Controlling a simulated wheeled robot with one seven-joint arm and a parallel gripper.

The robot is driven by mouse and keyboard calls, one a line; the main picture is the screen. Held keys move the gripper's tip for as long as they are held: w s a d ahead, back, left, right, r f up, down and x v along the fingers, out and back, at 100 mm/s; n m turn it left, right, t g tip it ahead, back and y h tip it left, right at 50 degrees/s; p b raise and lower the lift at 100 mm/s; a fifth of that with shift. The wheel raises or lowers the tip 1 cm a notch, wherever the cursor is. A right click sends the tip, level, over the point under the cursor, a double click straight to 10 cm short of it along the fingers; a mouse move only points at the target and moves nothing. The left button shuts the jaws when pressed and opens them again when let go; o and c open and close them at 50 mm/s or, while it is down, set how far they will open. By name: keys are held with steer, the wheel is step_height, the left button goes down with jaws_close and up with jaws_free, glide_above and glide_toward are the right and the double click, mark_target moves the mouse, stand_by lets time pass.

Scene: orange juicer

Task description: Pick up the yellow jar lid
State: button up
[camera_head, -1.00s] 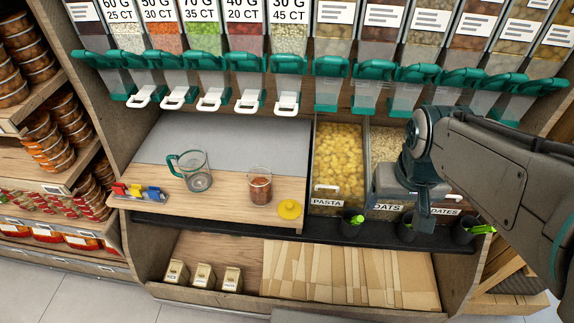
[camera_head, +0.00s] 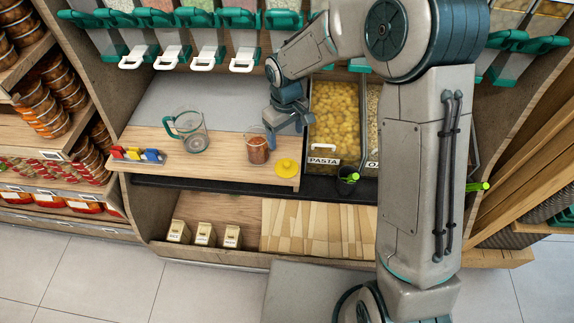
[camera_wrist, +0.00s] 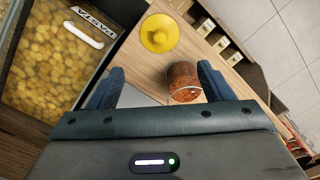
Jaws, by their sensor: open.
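The yellow jar lid (camera_head: 287,168) lies flat on the wooden counter near its front right corner, with a small knob on top. In the wrist view the lid (camera_wrist: 159,33) is beyond my fingertips, near the top middle. A clear glass jar (camera_head: 258,150) with reddish-brown contents stands to the left of the lid. In the wrist view the jar (camera_wrist: 184,80) appears close to the right finger; I cannot tell whether they touch. My gripper (camera_wrist: 160,80) is open, with nothing held between its fingers. In the head view my gripper (camera_head: 284,128) is above and behind the lid, beside the jar.
A glass measuring jug (camera_head: 190,133) and colored clips (camera_head: 137,155) are on the counter to the left. The pasta bin (camera_head: 334,118) is close on the right. Dispensers with white handles (camera_head: 203,59) hang above. The counter between jug and jar is clear.

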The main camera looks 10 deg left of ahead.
mark_target(287, 164)
step_height(287, 164, down, 14)
steer(key=shift+r+p, duration=0.2)
steer(key=shift+p, duration=0.4)
steer(key=c, duration=1.2)
steer(key=shift+s+d, duration=0.15)
jaws_close()
